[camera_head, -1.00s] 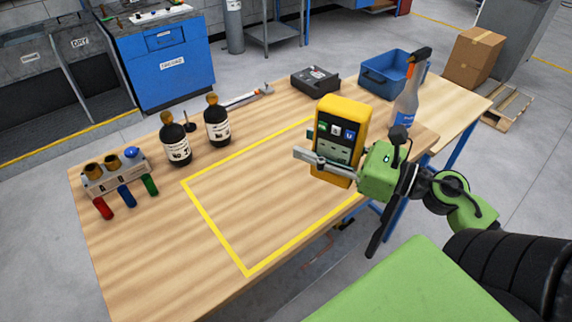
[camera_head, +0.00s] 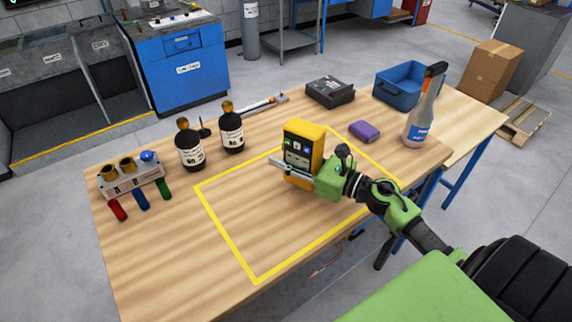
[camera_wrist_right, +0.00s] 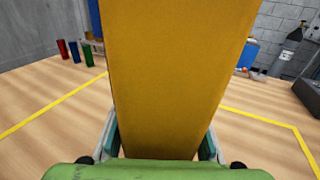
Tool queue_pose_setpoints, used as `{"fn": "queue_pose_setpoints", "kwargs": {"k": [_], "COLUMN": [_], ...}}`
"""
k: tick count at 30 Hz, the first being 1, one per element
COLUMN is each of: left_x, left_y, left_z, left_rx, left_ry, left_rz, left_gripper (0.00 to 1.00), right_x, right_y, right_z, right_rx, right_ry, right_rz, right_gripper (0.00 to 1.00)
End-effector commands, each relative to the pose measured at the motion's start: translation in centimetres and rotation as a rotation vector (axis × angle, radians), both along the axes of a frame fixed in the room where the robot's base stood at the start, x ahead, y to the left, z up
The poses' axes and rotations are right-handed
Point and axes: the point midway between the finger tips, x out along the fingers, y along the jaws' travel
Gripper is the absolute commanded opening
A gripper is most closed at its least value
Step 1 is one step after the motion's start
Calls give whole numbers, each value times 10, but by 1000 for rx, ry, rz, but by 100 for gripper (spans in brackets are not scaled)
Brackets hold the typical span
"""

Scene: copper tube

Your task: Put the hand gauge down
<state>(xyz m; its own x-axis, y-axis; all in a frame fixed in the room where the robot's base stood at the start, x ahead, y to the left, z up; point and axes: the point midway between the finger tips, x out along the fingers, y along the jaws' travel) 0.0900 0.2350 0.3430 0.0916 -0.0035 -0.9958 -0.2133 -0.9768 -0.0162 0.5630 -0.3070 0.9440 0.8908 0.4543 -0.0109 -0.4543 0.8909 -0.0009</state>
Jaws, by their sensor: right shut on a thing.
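The hand gauge (camera_head: 303,146) is a yellow block with a dark face and small display panels. My right gripper (camera_head: 296,168) is shut on its lower part and holds it upright over the area framed by yellow tape (camera_head: 228,235). In the right wrist view the yellow back of the hand gauge (camera_wrist_right: 180,75) fills the middle, between the two fingers of the right gripper (camera_wrist_right: 160,140). My left gripper is not in view.
The left part of the taped area is clear.

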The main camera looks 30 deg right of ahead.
Motion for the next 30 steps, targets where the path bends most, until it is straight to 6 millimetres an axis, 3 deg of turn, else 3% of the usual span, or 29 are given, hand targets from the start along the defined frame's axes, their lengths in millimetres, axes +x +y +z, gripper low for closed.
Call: {"fn": "queue_pose_setpoints", "kwargs": {"k": [6, 18, 19, 20, 30], "left_x": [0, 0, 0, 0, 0], "left_y": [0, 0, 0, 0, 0], "left_z": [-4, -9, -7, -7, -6], "left_rx": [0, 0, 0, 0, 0], "left_ry": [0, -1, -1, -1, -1], "left_rz": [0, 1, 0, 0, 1], "left_gripper": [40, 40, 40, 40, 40], "right_x": [0, 0, -1, -1, -1], "right_y": [0, 0, 0, 0, 0], "right_z": [-27, -32, -32, -32, -31], "right_rx": [3, 1, 1, 1, 1], "right_ry": [-2, -3, 0, 0, 0], "right_rz": [0, 1, 1, 0, 0], "right_gripper": [0, 0, 42, 50, 51]}}
